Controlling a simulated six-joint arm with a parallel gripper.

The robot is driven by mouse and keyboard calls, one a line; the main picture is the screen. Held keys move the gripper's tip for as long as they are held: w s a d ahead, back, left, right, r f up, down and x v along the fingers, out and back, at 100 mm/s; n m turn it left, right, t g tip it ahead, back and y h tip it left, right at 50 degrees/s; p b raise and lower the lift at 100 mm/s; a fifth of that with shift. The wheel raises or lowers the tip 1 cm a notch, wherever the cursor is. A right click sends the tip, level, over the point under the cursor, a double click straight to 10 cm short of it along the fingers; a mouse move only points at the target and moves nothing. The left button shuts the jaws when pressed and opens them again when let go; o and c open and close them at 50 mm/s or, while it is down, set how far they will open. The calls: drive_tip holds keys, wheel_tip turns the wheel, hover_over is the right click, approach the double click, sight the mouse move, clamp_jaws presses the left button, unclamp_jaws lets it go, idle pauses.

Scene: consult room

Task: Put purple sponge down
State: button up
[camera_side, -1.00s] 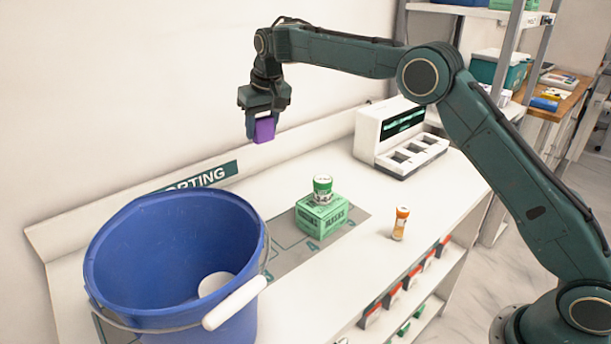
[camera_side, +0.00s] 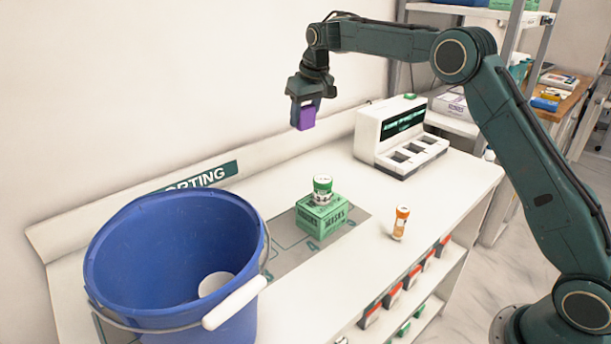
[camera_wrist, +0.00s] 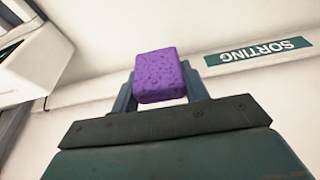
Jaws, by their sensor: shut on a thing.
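The purple sponge (camera_side: 307,117) is a small block held in the air above the back of the white counter. My gripper (camera_side: 304,107) points down and is shut on it. In the wrist view the sponge (camera_wrist: 160,77) sits between the two fingers of my gripper (camera_wrist: 160,92), with its pitted face showing. The sponge is well clear of the counter and touches nothing but the fingers.
A large blue bucket (camera_side: 120,255) with a white item inside stands at the left. A green box (camera_side: 321,222) with a jar (camera_side: 322,190) on top is mid-counter. An orange-capped bottle (camera_side: 400,223) and a white machine (camera_side: 385,148) stand to the right. Counter between is clear.

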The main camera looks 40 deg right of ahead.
drive_tip(key=s+d, duration=0.3)
drive_tip(key=d, duration=0.5)
wheel_tip(320, 180, down, 20)
drive_tip(key=shift+w+r, duration=0.1)
drive_tip(key=shift+w, duration=0.05)
idle(0.8)
drive_tip(key=o, duration=1)
drive_tip(key=shift+f, duration=0.2)
drive_tip(key=shift+v, duration=6.15)
drive_tip(key=shift+d, duration=0.1)
